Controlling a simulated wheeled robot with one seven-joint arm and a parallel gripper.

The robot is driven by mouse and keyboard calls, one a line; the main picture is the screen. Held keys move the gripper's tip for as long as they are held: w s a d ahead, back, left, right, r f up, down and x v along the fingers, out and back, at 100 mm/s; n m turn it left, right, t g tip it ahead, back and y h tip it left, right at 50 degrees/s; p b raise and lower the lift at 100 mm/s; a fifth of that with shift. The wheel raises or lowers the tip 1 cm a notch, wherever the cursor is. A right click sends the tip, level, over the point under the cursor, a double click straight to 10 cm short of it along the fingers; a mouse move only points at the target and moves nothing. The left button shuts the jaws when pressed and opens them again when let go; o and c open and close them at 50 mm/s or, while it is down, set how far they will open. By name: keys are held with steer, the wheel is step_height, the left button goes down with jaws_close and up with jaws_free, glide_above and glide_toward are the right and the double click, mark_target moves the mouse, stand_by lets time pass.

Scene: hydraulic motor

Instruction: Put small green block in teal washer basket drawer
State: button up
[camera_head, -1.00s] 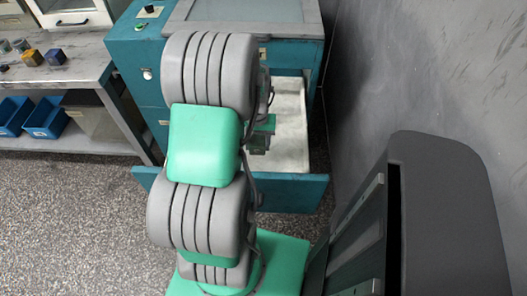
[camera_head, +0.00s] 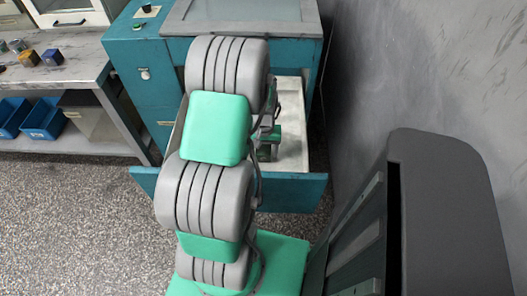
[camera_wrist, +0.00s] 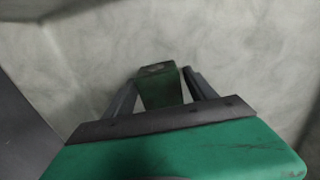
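The small green block (camera_wrist: 158,88) is between the two fingers of my gripper (camera_wrist: 160,86) in the wrist view. The fingers lie close along both its sides and look shut on it. The teal washer's basket drawer (camera_head: 290,192) is pulled open in the head view, with a pale, stained floor inside. My gripper (camera_head: 266,150) is within the drawer's outline, partly hidden behind my arm. The pale drawer floor fills most of the wrist view around the block. I cannot tell whether the block touches the floor.
The teal washer cabinet (camera_head: 140,80) stands behind the drawer. A dark wall (camera_head: 420,70) rises close on the right. At the left, a bench (camera_head: 60,75) holds several small blocks, with blue bins (camera_head: 45,120) below it. Inside the drawer, the right part looks clear.

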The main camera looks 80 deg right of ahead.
mark_target(263, 150)
steer(key=shift+o, duration=0.5)
steer(key=shift+r, duration=0.55)
step_height(263, 150, up, 11)
steer(key=shift+p, duration=0.45)
